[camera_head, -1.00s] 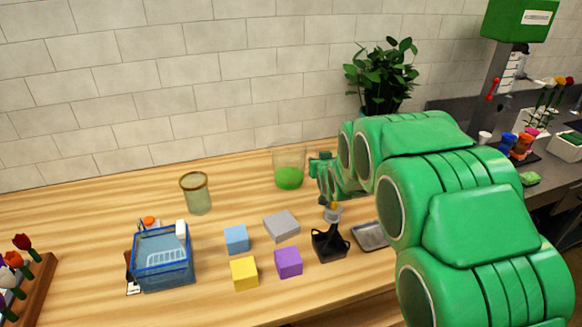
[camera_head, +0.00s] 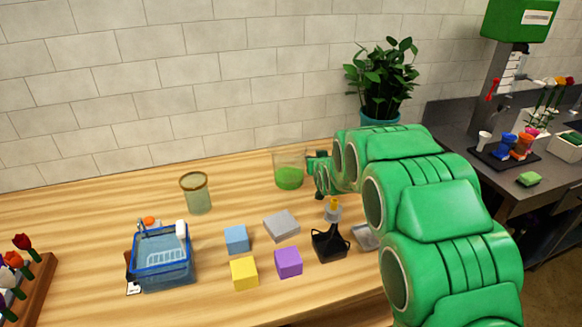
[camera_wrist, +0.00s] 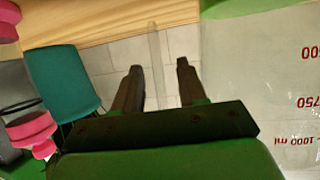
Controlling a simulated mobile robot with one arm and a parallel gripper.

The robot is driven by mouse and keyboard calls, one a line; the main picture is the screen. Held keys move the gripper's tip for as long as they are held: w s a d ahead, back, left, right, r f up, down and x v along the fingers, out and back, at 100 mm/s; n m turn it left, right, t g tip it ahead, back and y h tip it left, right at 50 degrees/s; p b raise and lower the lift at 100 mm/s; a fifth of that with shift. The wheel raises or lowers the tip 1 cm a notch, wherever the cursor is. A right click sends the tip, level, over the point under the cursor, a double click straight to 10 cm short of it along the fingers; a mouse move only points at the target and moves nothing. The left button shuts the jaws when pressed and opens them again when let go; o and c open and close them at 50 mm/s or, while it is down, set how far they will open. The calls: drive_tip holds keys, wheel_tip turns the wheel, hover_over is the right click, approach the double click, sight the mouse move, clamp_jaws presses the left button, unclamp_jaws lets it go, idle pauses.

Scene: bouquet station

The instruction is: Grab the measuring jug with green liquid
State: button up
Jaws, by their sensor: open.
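The clear measuring jug (camera_head: 290,171) with green liquid in its lower part stands upright on the wooden table near the wall. Its wall with red markings fills the right side of the wrist view (camera_wrist: 268,105). My gripper (camera_wrist: 158,72) is open, its two dark fingers apart. A narrow translucent upright strip, apparently the jug's handle, shows between the fingertips. Whether the fingers touch it I cannot tell. In the head view my gripper (camera_head: 316,163) is at the jug's right side, partly hidden by my arm.
A glass vase (camera_head: 197,195) stands left of the jug. Nearer are a blue basket (camera_head: 162,262), several coloured blocks including a grey one (camera_head: 281,225), a black holder (camera_head: 330,243) and a metal tray (camera_head: 366,237). A potted plant (camera_head: 382,80) stands behind my arm.

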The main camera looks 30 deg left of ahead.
clamp_jaws()
idle(0.5)
drive_tip(key=shift+r, duration=0.2)
